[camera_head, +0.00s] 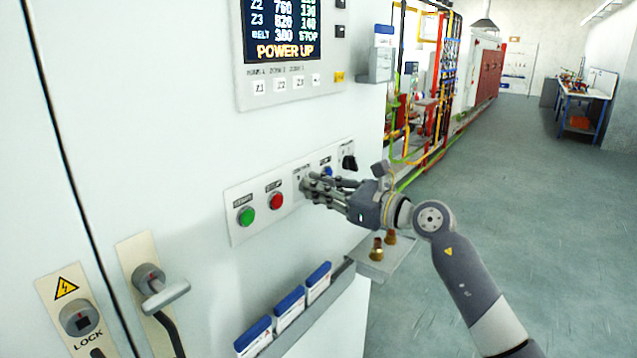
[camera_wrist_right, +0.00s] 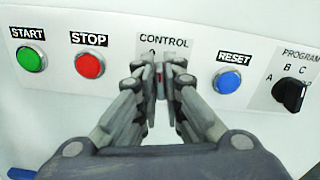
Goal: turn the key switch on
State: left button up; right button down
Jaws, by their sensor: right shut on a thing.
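The key switch sits under the CONTROL label on the button panel (camera_head: 240,218). The switch itself is mostly hidden behind my right gripper's fingers. My right gripper (camera_head: 312,186) reaches the panel from the right and is shut on the key at that spot. The angle of the key cannot be told. My left gripper is not in view.
The green START button (camera_wrist_right: 30,58) and red STOP button (camera_wrist_right: 90,65) are left of my fingers. The blue RESET button (camera_wrist_right: 228,79) and black PROGRAM knob (camera_wrist_right: 291,94) are right. A display (camera_head: 284,35) reads POWER UP above. A small shelf (camera_head: 395,262) is below my wrist.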

jog(key=shift+w+d+m+p, duration=0.1)
jog(key=shift+m+p, duration=1.65)
jog(key=shift+m, duration=0.35)
jog(key=shift+w+d+m+p, duration=0.1)
jog(key=shift+m+p, duration=1.6)
jog(key=shift+m, duration=0.4)
jog(key=shift+f, duration=0.1)
jog(key=c, duration=1.7)
grip_release()
jog(key=v, duration=1.2)
